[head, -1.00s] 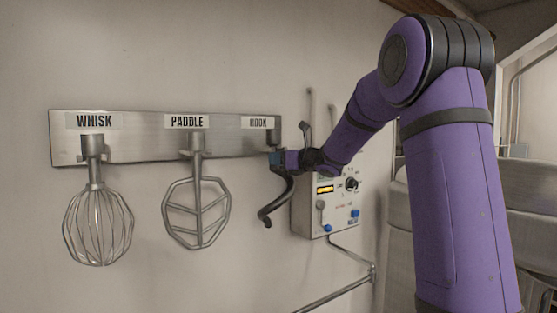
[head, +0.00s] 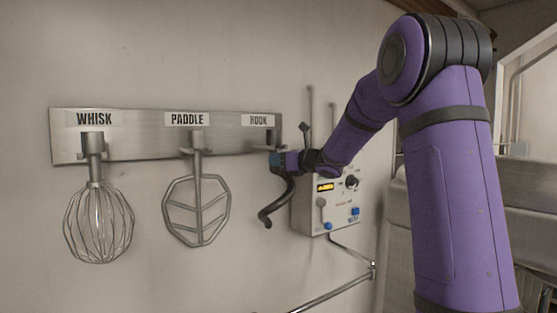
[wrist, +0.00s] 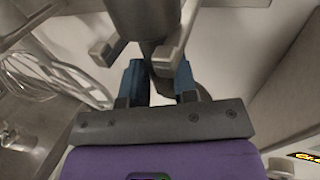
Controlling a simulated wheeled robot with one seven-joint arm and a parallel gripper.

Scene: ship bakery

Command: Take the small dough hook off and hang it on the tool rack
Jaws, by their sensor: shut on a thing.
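The small dough hook (head: 279,207), a dark curved tool, hangs upright below the HOOK label at the right end of the steel tool rack (head: 145,145). My gripper (head: 278,160) is shut on its upper shank, just under the rack. In the wrist view, the blue fingertips (wrist: 160,84) are on either side of the grey shank. The hook's thick top (wrist: 146,20) is above them, between the two prongs of the rack's holder (wrist: 182,35). I cannot tell whether the top rests on the prongs or is held just above them.
A whisk (head: 98,220) and a flat paddle (head: 197,212) hang on the rack to the left. A control box (head: 310,210) with a lit display and knobs is on the wall close right of the hook. A rail (head: 330,294) runs below.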

